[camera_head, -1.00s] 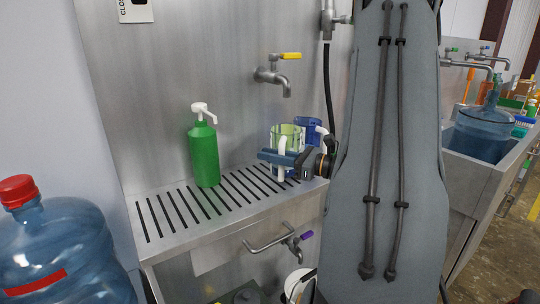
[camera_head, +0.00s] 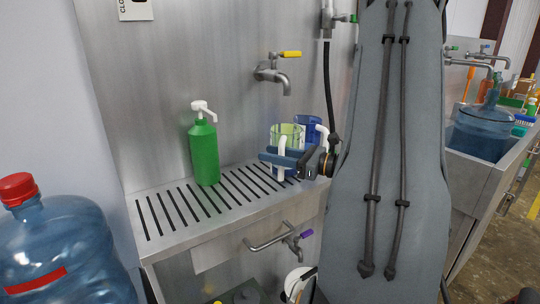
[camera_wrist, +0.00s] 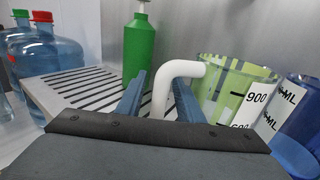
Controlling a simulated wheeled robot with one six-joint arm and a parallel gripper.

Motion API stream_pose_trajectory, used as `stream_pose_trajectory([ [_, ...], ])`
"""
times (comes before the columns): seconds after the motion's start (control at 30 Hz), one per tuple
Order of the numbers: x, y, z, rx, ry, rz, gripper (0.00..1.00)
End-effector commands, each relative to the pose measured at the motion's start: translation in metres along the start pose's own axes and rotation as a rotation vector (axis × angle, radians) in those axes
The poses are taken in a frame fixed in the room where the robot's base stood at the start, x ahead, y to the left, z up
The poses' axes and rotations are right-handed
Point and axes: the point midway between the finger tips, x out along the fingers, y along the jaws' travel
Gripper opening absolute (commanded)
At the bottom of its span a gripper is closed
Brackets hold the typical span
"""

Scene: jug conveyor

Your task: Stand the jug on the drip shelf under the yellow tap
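A clear green-tinted jug (camera_head: 292,130) with a white handle stands upright at the right part of the slotted drip shelf (camera_head: 158,243). In the head view it appears below the spout of the yellow tap (camera_head: 289,54). In the wrist view, the jug (camera_wrist: 228,82) shows "900" markings, and its handle (camera_wrist: 161,95) rises between my blue fingers. My gripper (camera_head: 280,160) is around the handle; narrow gaps seem to show beside it, so it looks open. The jug's base is partly hidden by my gripper.
A blue jug (camera_head: 313,127) stands close at the right of the green one. A green pump bottle (camera_head: 204,155) stands left on the shelf. A large blue water bottle (camera_head: 62,245) is at lower left. A purple-handled tap (camera_head: 290,242) is below the shelf.

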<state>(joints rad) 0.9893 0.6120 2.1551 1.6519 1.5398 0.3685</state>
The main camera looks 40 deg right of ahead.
Motion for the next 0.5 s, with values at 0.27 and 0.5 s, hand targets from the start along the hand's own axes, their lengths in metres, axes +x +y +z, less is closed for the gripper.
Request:
stream_pose_trajectory([
  [0.27, -0.057, -0.001, -0.002, 0.0, 0.0, -0.006, 0.34],
  [0.5, -0.096, -0.001, -0.001, -0.001, 0.0, -0.004, 0.34],
])
